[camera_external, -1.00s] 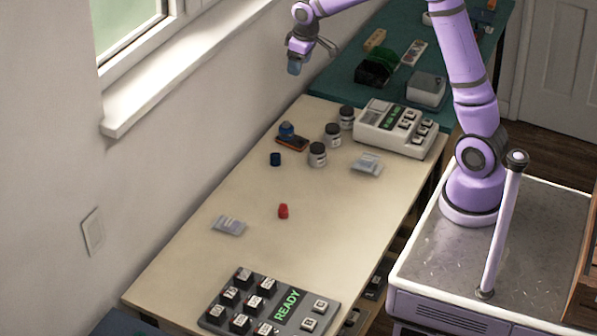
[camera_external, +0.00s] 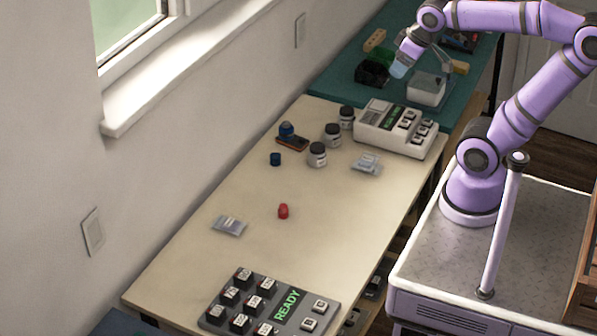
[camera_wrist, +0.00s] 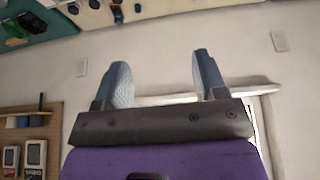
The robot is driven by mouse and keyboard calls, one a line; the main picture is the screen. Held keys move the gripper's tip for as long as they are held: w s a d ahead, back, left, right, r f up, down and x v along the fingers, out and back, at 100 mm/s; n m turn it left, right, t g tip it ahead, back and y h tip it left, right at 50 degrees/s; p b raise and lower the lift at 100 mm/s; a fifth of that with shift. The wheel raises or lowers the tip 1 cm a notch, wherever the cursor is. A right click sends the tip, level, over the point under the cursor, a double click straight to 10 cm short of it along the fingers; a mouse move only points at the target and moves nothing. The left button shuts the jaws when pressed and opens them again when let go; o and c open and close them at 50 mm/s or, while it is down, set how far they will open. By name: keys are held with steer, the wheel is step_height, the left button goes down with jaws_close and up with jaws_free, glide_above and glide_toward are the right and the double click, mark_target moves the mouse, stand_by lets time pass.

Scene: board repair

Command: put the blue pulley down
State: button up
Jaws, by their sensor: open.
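Two small blue things are on the beige table. One blue round piece (camera_external: 287,129) sits on an orange-brown board (camera_external: 293,143) near the back. A dark blue cylinder (camera_external: 275,159) stands alone just in front of it. I cannot tell which is the blue pulley. My gripper (camera_external: 400,66) is high over the teal table, well away from both. In the wrist view my gripper (camera_wrist: 160,76) has its two fingers wide apart with nothing between them.
A white keypad device (camera_external: 392,130) is at the table's back right. A red piece (camera_external: 283,211), a clear packet (camera_external: 229,226) and a dark READY keypad (camera_external: 270,302) lie nearer. The middle of the beige table is mostly clear.

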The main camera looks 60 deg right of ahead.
steer(key=s, duration=0.2)
steer(key=s+f, duration=0.1)
steer(key=s, duration=0.1)
steer(key=shift+a+f, duration=0.1)
steer(key=shift+a, duration=0.05)
stand_by(1.0)
